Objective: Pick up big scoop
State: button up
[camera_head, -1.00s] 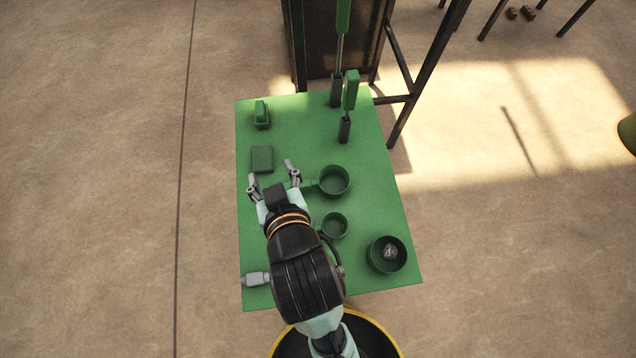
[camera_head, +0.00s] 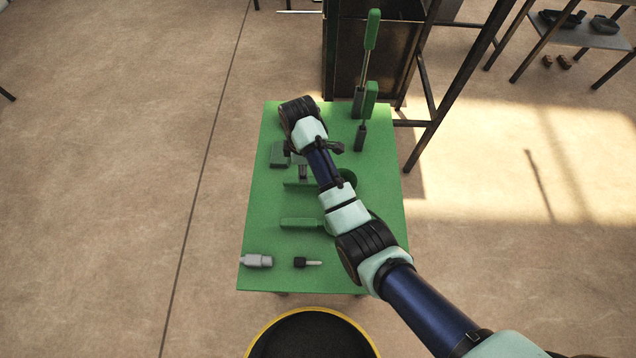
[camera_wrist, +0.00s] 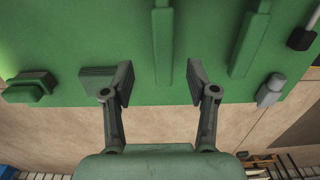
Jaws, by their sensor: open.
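The big scoop is green and lies on the green table (camera_head: 262,215). In the head view its handle (camera_head: 296,183) points left, and its round bowl (camera_head: 349,178) is partly hidden behind my arm. In the wrist view the handle (camera_wrist: 162,40) runs down from the top edge, and its end lies between the fingertips in the picture. My gripper (camera_wrist: 160,85) is open and empty, with a finger to each side of the handle's line and gaps on both sides. Its height above the handle is hard to tell.
The small scoop's handle (camera_head: 301,223) lies parallel, nearer the front. A green block (camera_head: 279,155) lies close behind the big handle. A grey fitting (camera_head: 257,261) and a dark-handled tool (camera_head: 306,262) lie at the front. Two upright green-handled tools (camera_head: 367,105) stand at the back.

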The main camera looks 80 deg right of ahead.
jog(key=f, duration=0.2)
jog(key=f+b, duration=0.1)
jog(key=f, duration=0.2)
jog(key=f+b, duration=0.1)
jog(key=f, duration=0.1)
jog(key=shift+a+f, duration=0.25)
jog(key=shift+f, duration=0.15)
grip_shut()
